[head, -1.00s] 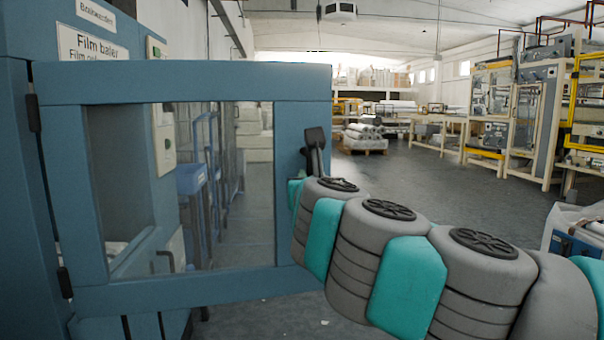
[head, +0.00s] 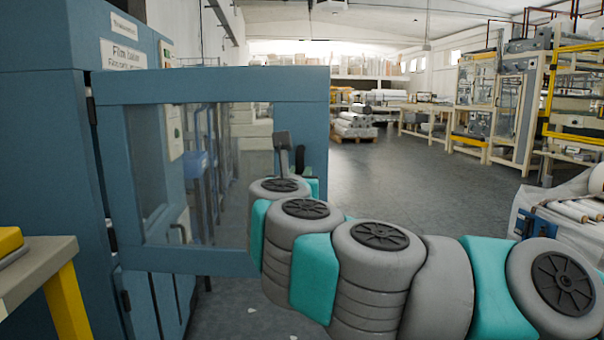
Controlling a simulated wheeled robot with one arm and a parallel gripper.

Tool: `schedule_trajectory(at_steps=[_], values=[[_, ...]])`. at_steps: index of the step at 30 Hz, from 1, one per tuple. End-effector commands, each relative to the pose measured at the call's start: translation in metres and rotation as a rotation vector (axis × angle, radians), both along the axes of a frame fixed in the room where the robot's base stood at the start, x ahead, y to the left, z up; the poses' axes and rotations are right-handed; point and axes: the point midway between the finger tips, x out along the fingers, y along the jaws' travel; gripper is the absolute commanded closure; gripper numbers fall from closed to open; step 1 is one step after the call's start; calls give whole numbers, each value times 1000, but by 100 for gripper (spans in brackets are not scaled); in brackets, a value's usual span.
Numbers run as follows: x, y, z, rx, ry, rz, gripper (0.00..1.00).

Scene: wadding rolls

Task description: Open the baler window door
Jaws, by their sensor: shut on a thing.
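The baler (head: 45,130) is a blue cabinet at the left with a "Film baler" label. Its window door (head: 210,88) is a blue frame around a clear pane, hinged at its left edge on the cabinet. The door stands swung out from the cabinet, and the room shows through the pane. A dark handle (head: 301,160) is at the door's right side. My gripper (head: 283,150) is at that handle and shut on it; the fingers are small and partly hidden by my grey and teal arm, which crosses in front of the door's lower right corner.
A table corner with a yellow leg (head: 66,305) is close at the lower left. A white-wrapped cart with rolls (head: 560,212) stands at the right. Wadding rolls on a pallet (head: 354,125) and yellow-framed machines (head: 500,110) are farther back. The middle floor (head: 400,180) is clear.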

Motion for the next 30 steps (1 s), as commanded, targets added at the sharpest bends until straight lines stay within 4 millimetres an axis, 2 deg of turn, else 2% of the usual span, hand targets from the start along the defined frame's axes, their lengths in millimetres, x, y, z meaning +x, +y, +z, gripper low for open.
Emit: schedule_trajectory(at_steps=[6,7,15,24,30], values=[[0,-1,0,0,0,-1,100],[0,-1,0,0,0,-1,79],[0,0,0,0,0,0,50],[-4,1,0,0,0,2,50],[-31,7,2,2,-2,7,50]])
